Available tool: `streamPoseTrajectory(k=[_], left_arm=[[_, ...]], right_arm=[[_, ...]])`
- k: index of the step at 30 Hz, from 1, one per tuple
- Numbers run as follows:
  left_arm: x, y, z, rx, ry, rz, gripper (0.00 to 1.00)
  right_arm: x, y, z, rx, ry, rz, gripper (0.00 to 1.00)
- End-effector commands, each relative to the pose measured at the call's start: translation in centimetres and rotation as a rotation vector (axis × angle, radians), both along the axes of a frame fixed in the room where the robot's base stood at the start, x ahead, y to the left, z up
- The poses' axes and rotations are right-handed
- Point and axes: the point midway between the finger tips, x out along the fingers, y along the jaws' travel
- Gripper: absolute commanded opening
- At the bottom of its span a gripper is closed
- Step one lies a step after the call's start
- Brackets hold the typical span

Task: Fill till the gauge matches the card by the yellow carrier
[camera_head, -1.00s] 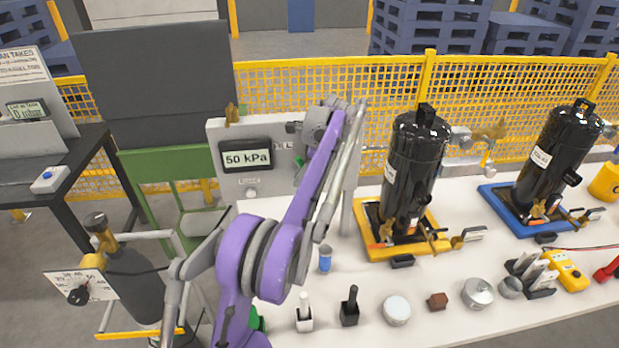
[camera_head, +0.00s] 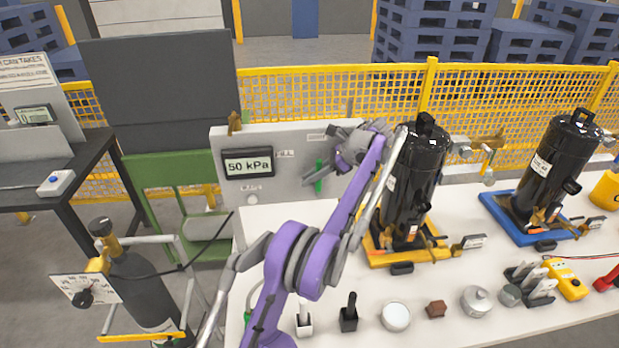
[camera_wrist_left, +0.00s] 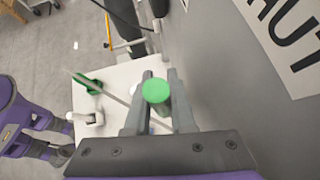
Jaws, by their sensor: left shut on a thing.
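The gauge (camera_head: 248,163) on the grey panel (camera_head: 232,192) reads 50 kPa. A FILL label (camera_head: 285,153) is to its right. My left gripper (camera_head: 318,178) is in front of the panel, shut on a green handle (camera_head: 319,180). In the left wrist view the green round end (camera_wrist_left: 156,91) of this handle sits between the two fingers. The yellow carrier (camera_head: 432,256) holds a black compressor (camera_head: 408,190). A small white card (camera_head: 474,241) stands by its right corner, its print too small to read. My right gripper is not in view.
A blue carrier (camera_head: 512,228) with a second black compressor (camera_head: 553,165) stands to the right. Several small parts, including a round silver cap (camera_head: 396,316), lie along the bench front. A gas cylinder (camera_head: 140,285) with a dial plate stands at left.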

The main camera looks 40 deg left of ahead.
Motion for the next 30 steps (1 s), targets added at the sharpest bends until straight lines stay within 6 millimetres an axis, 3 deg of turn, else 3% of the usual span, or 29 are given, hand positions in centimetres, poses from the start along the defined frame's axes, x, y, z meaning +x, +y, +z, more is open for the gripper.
streamPoseTrajectory(k=[8, 9, 14, 24, 30], left_arm=[[0.0, 0.1, 0.0, 0.001, 0.0, 0.001, 0.0], [0.0, 0.1, 0.0, 0.001, 0.0, 0.001, 0.24], [0.0, 0.0, 0.0, 0.0, -0.001, 0.001, 0.52], [0.2, -0.2, 0.2, -0.001, -0.001, 0.0, 0.52], [1.7, -1.9, 2.2, 0.0, -0.003, -0.002, 0.52]], right_arm=[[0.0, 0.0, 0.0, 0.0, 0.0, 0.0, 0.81], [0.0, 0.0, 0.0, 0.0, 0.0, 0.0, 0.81], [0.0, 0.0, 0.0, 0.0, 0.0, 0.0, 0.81], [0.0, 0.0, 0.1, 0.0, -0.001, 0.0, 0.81], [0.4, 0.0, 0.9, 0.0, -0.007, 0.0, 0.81]])
